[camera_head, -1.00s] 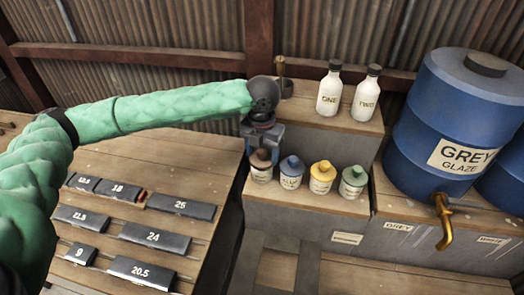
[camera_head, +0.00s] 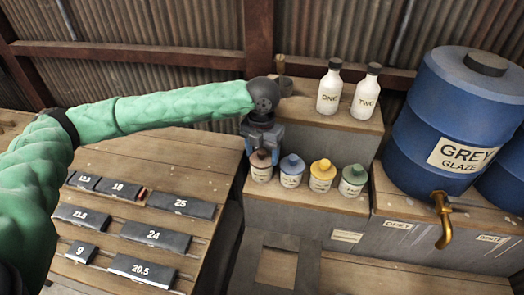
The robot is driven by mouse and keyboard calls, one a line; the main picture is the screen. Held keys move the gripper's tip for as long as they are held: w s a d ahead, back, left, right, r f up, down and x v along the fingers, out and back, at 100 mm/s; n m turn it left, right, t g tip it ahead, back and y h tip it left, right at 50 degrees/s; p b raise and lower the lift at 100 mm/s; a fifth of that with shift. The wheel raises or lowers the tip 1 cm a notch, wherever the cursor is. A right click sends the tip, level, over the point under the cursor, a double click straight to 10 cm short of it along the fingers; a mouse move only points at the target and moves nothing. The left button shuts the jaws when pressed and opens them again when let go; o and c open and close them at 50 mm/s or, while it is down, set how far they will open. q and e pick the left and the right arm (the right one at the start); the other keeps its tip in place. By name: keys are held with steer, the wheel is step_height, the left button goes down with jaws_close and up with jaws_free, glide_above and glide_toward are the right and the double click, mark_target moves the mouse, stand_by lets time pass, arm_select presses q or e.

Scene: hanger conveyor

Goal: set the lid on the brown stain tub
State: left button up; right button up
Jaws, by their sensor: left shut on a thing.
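The brown stain tub (camera_head: 261,174) stands at the left end of a row of small tubs on the low wooden shelf. My left gripper (camera_head: 262,147) points down right over it. Its jaws are shut on the brown lid (camera_head: 261,157), which is at the tub's mouth. The fingers cover most of the lid, so I cannot tell whether it is seated or slightly above the rim. My right gripper is out of view.
Blue (camera_head: 291,175), yellow (camera_head: 321,178) and green (camera_head: 352,182) tubs stand close to the right. Two white bottles (camera_head: 329,92) stand on the higher step behind. A blue grey-glaze drum (camera_head: 455,120) is at right. Numbered dark plates (camera_head: 155,236) lie on the left table.

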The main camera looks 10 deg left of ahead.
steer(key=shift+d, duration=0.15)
arm_select(q)
steer(key=shift+f, duration=0.15)
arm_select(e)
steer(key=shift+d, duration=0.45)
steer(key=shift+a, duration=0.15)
